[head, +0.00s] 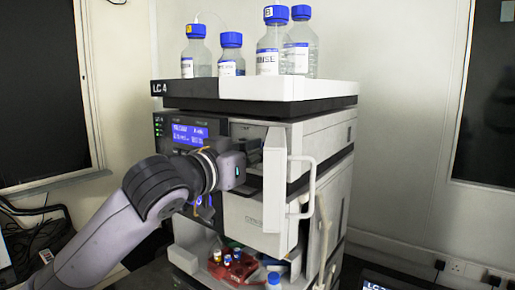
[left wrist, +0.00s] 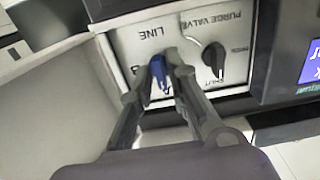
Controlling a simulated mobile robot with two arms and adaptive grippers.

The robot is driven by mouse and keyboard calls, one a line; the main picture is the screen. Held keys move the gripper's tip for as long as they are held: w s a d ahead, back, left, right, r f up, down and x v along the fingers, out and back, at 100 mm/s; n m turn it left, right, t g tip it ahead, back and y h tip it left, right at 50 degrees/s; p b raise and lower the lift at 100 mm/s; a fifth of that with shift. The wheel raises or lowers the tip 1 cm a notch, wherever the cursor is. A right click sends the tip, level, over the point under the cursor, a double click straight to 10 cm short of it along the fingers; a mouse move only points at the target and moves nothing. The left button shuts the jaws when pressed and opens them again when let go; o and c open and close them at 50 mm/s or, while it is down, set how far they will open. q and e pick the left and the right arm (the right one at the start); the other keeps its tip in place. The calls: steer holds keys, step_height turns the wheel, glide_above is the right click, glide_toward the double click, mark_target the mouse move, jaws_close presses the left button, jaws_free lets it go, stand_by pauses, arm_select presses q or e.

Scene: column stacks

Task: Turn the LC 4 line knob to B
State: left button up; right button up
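The LC 4 stack (head: 320,137) stands in the head view, with its "LC 4" label on the top tray's front edge. My left gripper (head: 250,158) reaches into its front, beside the open white door; the knob is hidden there. In the left wrist view, upside down, the blue LINE knob (left wrist: 157,73) sits on a grey panel under the LINE lettering. My left gripper (left wrist: 161,76) has its fingers on both sides of the knob, tips drawn in close and seemingly touching it. The letters by the knob are mostly covered. My right gripper is out of view.
A black PURGE VALVE knob (left wrist: 213,62) is close beside the LINE knob. The white door (head: 262,222) with its handle (head: 307,187) stands by my gripper. Blue-capped bottles (head: 270,50) stand on top. A red tray with vials (head: 233,267) is below.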

arm_select(q)
steer(key=shift+c, duration=0.2)
jaws_close()
stand_by(0.4)
steer(key=m, duration=0.3)
steer(key=shift+r+m, duration=0.1)
steer(key=shift+m, duration=0.3)
steer(key=m, duration=0.4)
steer(key=shift+m, duration=0.3)
steer(key=m, duration=0.5)
steer(key=shift+s, duration=0.1)
steer(key=shift+m, duration=2.2)
